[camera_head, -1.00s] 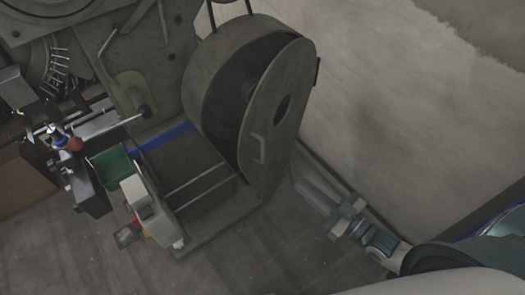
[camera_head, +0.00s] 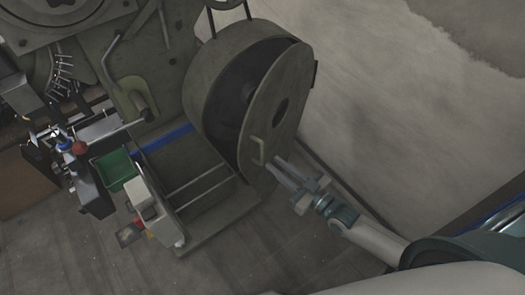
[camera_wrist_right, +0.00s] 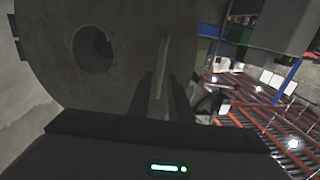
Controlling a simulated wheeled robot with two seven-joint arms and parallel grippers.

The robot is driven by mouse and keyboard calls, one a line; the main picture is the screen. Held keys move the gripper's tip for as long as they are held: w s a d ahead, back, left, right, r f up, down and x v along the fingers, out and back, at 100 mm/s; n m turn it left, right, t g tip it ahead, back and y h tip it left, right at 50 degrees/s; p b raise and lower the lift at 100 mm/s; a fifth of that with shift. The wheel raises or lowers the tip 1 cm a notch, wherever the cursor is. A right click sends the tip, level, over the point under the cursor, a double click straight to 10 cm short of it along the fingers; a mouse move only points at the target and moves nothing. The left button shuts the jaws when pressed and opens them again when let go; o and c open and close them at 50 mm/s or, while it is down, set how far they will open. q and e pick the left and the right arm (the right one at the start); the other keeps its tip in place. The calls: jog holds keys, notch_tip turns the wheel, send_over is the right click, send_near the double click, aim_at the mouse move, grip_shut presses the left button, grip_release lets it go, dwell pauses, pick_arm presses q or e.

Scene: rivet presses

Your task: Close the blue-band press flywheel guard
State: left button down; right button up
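The press with the blue band (camera_head: 165,139) stands at centre left. Its flywheel guard (camera_head: 286,84) is a round grey-green cover with a hole. It stands ajar from the drum-shaped housing (camera_head: 213,72), with a dark gap along its left side. A pale bar handle (camera_head: 258,151) sits on the guard's lower left. My right gripper (camera_head: 277,164) is open beside the handle's lower right. In the right wrist view, the handle (camera_wrist_right: 162,66) appears between the two fingers (camera_wrist_right: 163,98); contact cannot be told. My left gripper is out of view.
A green bin (camera_head: 115,168) and a pale box (camera_head: 146,205) stand at the press's front left. A lever (camera_head: 125,126) reaches out above the bin.

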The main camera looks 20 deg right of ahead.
aim_at(262, 162)
jog(key=p+x, duration=0.1)
jog(key=x, duration=0.6)
jog(key=shift+r+p, duration=0.1)
jog(key=shift+p, duration=0.2)
jog(key=shift+c, duration=0.6)
grip_shut()
